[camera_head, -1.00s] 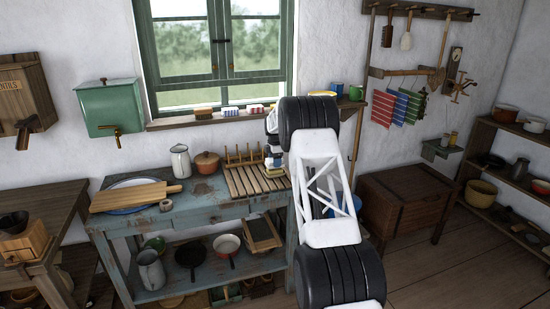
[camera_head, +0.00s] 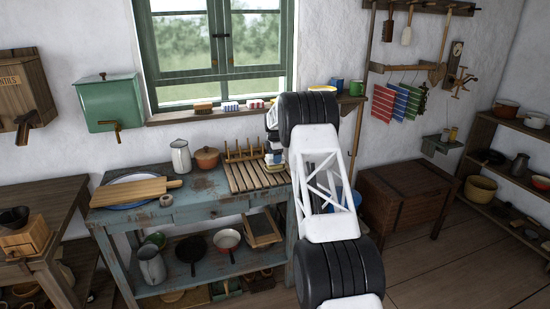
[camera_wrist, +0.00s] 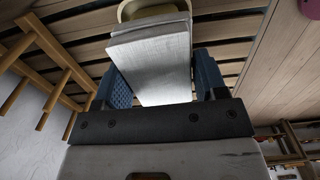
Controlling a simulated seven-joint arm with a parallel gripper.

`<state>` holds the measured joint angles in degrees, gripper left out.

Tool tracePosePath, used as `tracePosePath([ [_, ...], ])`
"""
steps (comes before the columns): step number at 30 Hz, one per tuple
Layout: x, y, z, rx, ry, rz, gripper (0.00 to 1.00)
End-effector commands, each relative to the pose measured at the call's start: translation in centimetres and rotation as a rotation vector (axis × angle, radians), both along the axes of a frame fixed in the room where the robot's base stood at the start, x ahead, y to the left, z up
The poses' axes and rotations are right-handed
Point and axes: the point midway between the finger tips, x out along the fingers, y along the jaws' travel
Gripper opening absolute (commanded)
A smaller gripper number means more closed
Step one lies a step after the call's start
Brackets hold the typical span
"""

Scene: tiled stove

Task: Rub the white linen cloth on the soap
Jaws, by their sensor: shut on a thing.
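The white linen cloth (camera_wrist: 152,62) is a folded, thick pad between the two blue fingers of my gripper (camera_wrist: 163,78) in the wrist view. My gripper is shut on it. Just beyond the cloth is a cream-coloured rounded dish (camera_wrist: 140,8), partly cut off by the frame's top edge. I cannot make out the soap; the cloth hides most of the dish, and I cannot tell whether they touch. In the head view my gripper (camera_head: 273,150) is low over the right end of the blue worktable, largely hidden behind my arm.
The slatted wooden rack (camera_head: 248,177) lies below my gripper on the worktable (camera_head: 190,205). The windowsill (camera_head: 175,119) behind holds small items.

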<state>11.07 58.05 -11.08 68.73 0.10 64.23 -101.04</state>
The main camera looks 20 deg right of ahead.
Motion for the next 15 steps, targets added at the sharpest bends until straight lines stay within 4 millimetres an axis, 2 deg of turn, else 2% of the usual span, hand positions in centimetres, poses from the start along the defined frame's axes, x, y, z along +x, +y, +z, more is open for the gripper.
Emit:
tracePosePath([
  [15,0.01,0.0,-0.35,0.0,0.0,0.0,0.47],
])
